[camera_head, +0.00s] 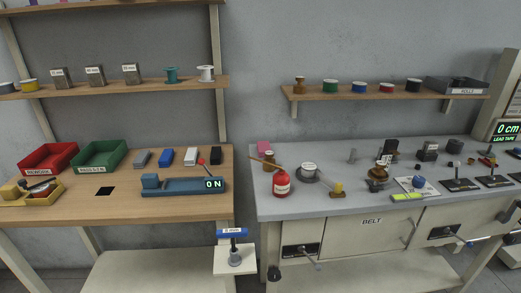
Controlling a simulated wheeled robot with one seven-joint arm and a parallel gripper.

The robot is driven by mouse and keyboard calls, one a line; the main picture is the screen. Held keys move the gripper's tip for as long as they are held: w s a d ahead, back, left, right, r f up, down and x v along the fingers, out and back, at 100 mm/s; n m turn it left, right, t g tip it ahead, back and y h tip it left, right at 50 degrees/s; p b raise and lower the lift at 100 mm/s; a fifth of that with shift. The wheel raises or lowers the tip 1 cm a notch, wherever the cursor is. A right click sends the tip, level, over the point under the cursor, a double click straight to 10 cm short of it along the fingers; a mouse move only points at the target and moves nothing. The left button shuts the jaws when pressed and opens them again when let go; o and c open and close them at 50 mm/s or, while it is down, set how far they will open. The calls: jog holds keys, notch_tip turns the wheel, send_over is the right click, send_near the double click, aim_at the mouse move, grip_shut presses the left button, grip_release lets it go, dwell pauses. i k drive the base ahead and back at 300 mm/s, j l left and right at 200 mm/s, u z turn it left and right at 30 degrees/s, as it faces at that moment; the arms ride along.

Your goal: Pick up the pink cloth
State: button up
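A small pink piece (264,147), which looks like the pink cloth, is at the back left corner of the grey bench (330,206). It is close to the wall, behind a brown jar (269,158), which partly overlaps its lower edge. It is too small to tell whether it is folded or hanging. My gripper is not in view.
A wooden stick (263,162) crosses near the brown jar. A red bottle (281,184) and a grey round spool (308,172) stand in front. A gap separates the wooden bench (130,212) from the grey one. A wall shelf (350,96) hangs above.

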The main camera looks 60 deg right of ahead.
aim_at(263, 145)
jog(key=l+u, duration=0.3)
jog(key=l, duration=0.65)
jog(key=l+u, duration=0.3)
jog(key=l, duration=0.65)
jog(key=k, duration=0.2)
jog(key=i, duration=0.15)
